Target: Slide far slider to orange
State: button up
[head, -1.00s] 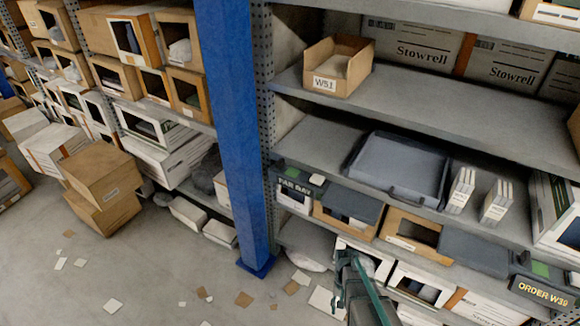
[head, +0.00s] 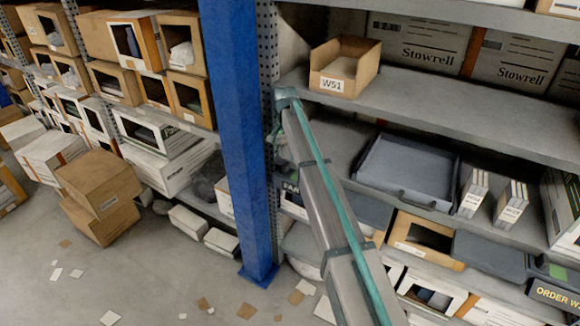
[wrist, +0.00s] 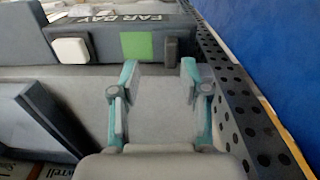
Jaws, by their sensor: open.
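The far bay's dark housing (wrist: 108,38) lies across the top of the wrist view, its "FAR BAY" lettering upside down. Its face carries a green patch (wrist: 137,45), with a small dark upright tab (wrist: 170,48), which looks like the slider, just right of it. A white block (wrist: 70,50) sits at the left. No orange shows there. My gripper (wrist: 160,75) is open and empty, its teal-edged fingertips just short of the face, below the green patch and tab; contact cannot be told. In the head view my arm hides most of this housing.
A perforated rack upright (wrist: 235,105) and blue post (head: 235,140) stand close to the right of my gripper in the wrist view. A grey tray (head: 408,172) and bin W51 (head: 345,68) sit on shelves. Another housing (head: 555,290) with green patch is at the right.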

aim_at(286, 165)
notch_tip(286, 165, up, 7)
jog(key=w, duration=0.3)
jog(key=f+p, duration=0.1)
jog(key=f, duration=0.4)
jog(key=f+p, duration=0.1)
jog(key=f, duration=0.4)
jog(key=f+p, duration=0.2)
jog(key=f, duration=0.3)
jog(key=shift+s+a+f, duration=0.2)
jog(key=shift+s+a, duration=0.05)
grip_shut()
